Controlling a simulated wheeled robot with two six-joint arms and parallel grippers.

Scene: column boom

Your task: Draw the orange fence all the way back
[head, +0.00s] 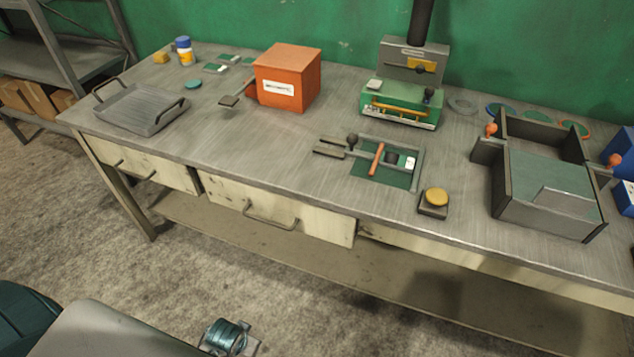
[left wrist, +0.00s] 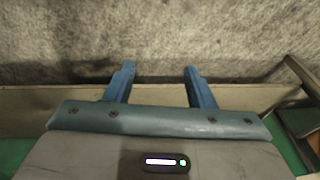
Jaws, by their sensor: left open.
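The orange fence (head: 376,160) is a narrow orange bar. It lies across the green plate of a small grey fixture (head: 418,172) on the workbench, roughly mid-plate. My right gripper is in neither view.
A yellow button (head: 436,196) on a dark base stands right of the fixture. A green press (head: 402,103) is behind it, an orange box (head: 287,78) behind left, a grey open-topped box (head: 550,190) at right. The bench front between tray (head: 140,108) and fixture is clear.

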